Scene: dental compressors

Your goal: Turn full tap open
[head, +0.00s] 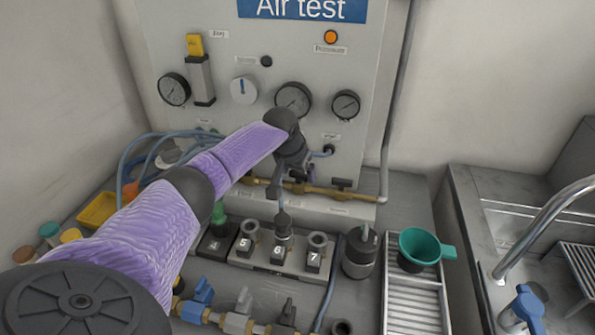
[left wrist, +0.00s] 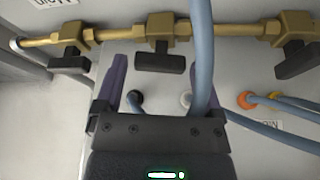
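A brass pipe (head: 325,191) with black-handled taps runs along the foot of the air test panel. In the left wrist view, which looks upside down, the pipe (left wrist: 110,32) crosses the top with three taps: left handle (left wrist: 70,65), middle handle (left wrist: 160,62) and right handle (left wrist: 294,59). The tap labels are too small or cut off to tell which is full. My left gripper (head: 278,184) is near the pipe; in the left wrist view its purple fingers (left wrist: 162,72) are apart. The middle handle lies just beyond the fingertips, with nothing visibly held. My right gripper is out of view.
A blue hose (left wrist: 203,60) passes close by the right finger. Numbered fittings (head: 281,250), a grey-black cylinder (head: 361,252) and a green cup (head: 419,246) stand below the panel. A sink with a curved faucet (head: 540,225) is at right.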

